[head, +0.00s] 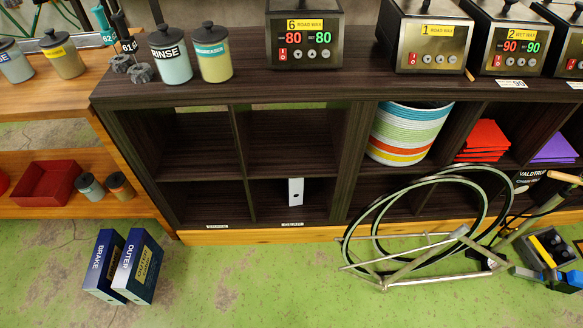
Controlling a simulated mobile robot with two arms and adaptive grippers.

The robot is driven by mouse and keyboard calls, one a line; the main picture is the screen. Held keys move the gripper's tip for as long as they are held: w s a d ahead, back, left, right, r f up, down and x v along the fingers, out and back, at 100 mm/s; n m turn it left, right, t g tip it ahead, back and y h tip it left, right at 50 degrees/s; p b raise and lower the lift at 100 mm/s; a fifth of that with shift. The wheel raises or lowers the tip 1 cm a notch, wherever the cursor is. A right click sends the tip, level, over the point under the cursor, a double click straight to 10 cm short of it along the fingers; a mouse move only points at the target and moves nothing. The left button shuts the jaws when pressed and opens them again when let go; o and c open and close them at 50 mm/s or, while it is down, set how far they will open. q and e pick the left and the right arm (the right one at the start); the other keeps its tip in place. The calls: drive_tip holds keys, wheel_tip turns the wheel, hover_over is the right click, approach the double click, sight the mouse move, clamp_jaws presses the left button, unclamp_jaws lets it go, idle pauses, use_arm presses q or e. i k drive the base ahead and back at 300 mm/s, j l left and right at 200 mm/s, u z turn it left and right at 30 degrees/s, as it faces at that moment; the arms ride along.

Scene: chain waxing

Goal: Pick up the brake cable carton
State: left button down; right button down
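A dark blue carton marked BRAKE (102,268) stands upright on the green floor at the lower left. Right beside it stands a second dark blue carton marked OUTER (138,268), with a yellow patch on its side face. The two are close together and slightly angled; I cannot tell whether they touch. Neither of my grippers is in view.
A dark shelf unit (290,106) stands behind the cartons, with open compartments; one holds a white item (296,192). A bicycle frame with wheels (420,262) lies on the floor at the right. The floor right of the cartons (250,285) is clear.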

sight(109, 245)
drive_tip(key=k, duration=0.1)
drive_tip(key=k+j+z, duration=0.2)
drive_tip(key=k+j, duration=0.25)
drive_tip(key=j, duration=0.2)
drive_tip(key=k+j+z, duration=0.25)
drive_tip(key=k+j, duration=0.25)
drive_tip(key=j+u, duration=0.1)
drive_tip(key=u, duration=1.45)
